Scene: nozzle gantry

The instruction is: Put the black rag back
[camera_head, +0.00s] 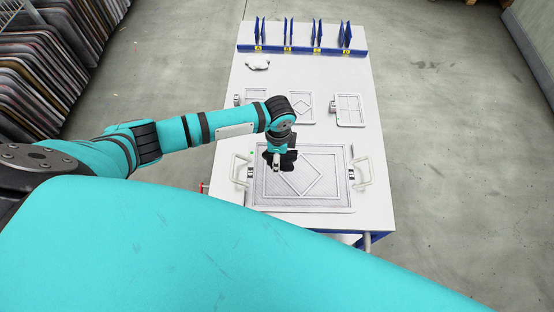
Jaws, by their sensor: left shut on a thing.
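My left gripper (277,167) points down over the left part of a large framed panel (323,205) with a diamond pattern on the white table. It is shut on a dark, bunched thing, which looks like the black rag (290,163), on or just above the panel. The fingers and wrist hide part of it, and I cannot tell whether it touches the panel. My right gripper is not in view.
White handles (365,170) stand at the panel's sides. Smaller framed panels (349,123) lie behind it. A blue rack (302,50) with upright blue plates lines the back edge. The back right table is clear.

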